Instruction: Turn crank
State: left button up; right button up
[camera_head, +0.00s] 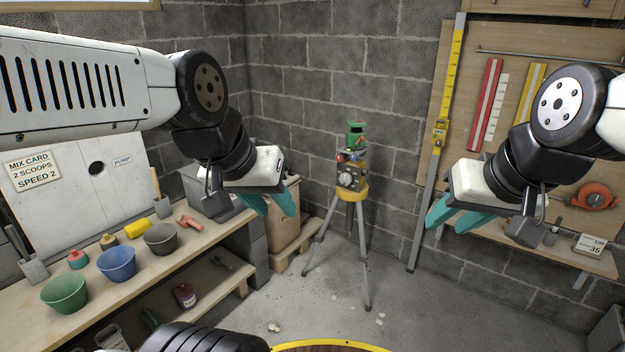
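I cannot make out a crank in the head view. A green-topped instrument (352,170) with a grey dial and a red part stands upright on a tripod (364,240) in the back corner. My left gripper (272,205) hangs left of the tripod, its teal fingers apart with nothing between them. My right gripper (453,216) is right of the tripod, its teal fingers also apart and empty. Neither gripper appears to touch anything. A yellow-rimmed round brown surface (330,347) is cut off by the bottom edge, so most of it is hidden.
A wooden bench (190,248) on the left holds a green bowl (65,292), a blue bowl (117,263) and a grey bowl (160,238). A shelf (530,248) and a tool board are on the right. The grey floor (430,300) between is mostly clear.

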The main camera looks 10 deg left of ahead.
aim_at(345, 178)
jog(key=z, duration=1.6)
jog(key=u, duration=1.6)
jog(key=j+u, duration=0.1)
jog(key=i+j, duration=0.35)
jog(key=j, duration=0.2)
jog(key=i+j, duration=0.3)
jog(key=j, duration=0.2)
jog(key=i+j, duration=0.35)
jog(key=j, duration=0.2)
jog(key=i+j, duration=0.35)
jog(key=j, duration=0.15)
jog(key=j+u, duration=0.05)
